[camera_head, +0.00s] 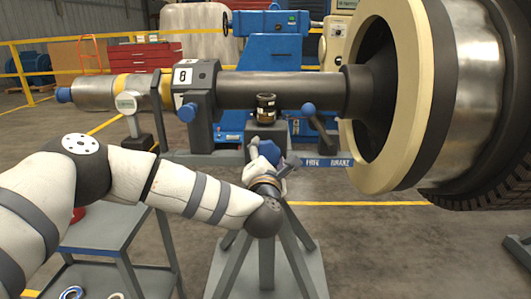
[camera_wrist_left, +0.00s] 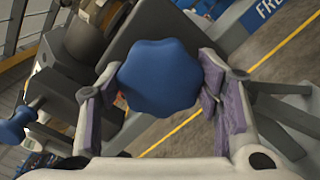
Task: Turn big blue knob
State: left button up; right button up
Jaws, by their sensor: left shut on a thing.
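The big blue knob (camera_head: 268,152) is on the front of the grey stand under the rotor shaft. In the left wrist view the knob (camera_wrist_left: 158,77) has a lobed edge and fills the middle of the picture. My left gripper (camera_head: 264,168) is at the knob in the head view. In the left wrist view its two fingers (camera_wrist_left: 160,100), with purple pads, stand on either side of the knob and are shut on it. The fingers partly hide the knob in the head view. My right gripper is not in view.
The rotor shaft (camera_head: 280,90) runs above the stand, with a large wheel-like rotor (camera_head: 400,95) at the right. Smaller blue knobs (camera_head: 187,113) and a blue-ended handle (camera_head: 309,109) stick out nearby. A grey cart (camera_head: 115,235) stands at the lower left.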

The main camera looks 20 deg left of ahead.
pick_arm(q)
jog(key=shift+m, duration=0.6)
jog(key=o, duration=1.2)
jog(key=shift+c, duration=0.2)
jog(key=v, duration=1.2)
